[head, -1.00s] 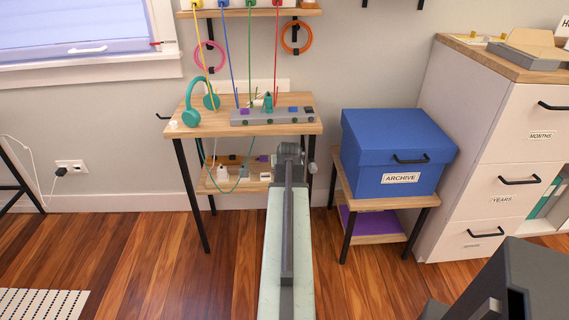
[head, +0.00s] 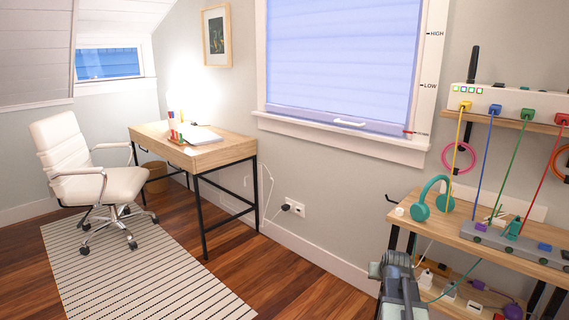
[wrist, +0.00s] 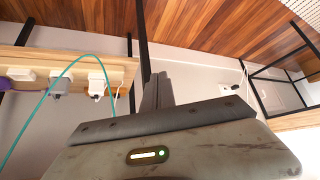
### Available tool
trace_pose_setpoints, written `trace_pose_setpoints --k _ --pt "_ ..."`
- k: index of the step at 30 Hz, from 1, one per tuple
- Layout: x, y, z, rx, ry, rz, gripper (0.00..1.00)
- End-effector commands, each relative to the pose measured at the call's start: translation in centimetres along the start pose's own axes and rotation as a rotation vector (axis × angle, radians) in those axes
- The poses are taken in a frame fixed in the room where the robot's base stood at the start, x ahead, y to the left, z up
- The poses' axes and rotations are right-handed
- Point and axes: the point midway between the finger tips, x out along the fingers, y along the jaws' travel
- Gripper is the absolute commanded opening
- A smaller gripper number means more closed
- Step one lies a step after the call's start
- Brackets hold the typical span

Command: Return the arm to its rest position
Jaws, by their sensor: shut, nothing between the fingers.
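My arm (head: 402,295) shows at the bottom right of the head view, dark grey, in front of the small shelf table. Its end stands near the table's left front leg. In the wrist view my gripper (wrist: 157,90) points away from the camera, with its dark fingers together and nothing between them. A grey body with a small lit indicator fills the bottom of the wrist view. The finger tips are too small to make out in the head view.
The shelf table (head: 446,226) holds teal headphones (head: 432,197) and a grey power strip (head: 520,243). A teal cable (wrist: 40,103) hangs close by in the wrist view. A desk (head: 215,153), white chair (head: 85,165) and striped rug (head: 130,265) lie left; bare floor lies between.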

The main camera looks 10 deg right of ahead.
Motion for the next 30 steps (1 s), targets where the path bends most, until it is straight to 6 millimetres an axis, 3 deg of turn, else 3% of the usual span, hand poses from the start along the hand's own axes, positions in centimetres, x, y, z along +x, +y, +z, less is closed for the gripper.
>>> trace_pose_setpoints --k 1,6,9,13,15,17,21,30 --pt "-0.2 -4.9 0.8 -0.053 -0.024 -0.042 0.0" --pt "-2.1 -18.1 5.5 -0.213 -0.134 -0.153 0.0" --pt "-3.8 -23.7 8.9 -0.294 -0.206 -0.196 0.0" --pt "-6.2 -28.7 13.5 -0.384 -0.308 -0.229 0.0" --pt "-7.7 -30.3 16.1 -0.426 -0.372 -0.236 0.0" --pt "-9.1 -30.8 18.6 -0.455 -0.444 -0.229 0.0" --pt "-11.8 -27.5 23.0 -0.448 -0.665 -0.159 0.0" --pt "-19.6 -27.5 16.6 -0.442 -0.667 -0.158 0.0"
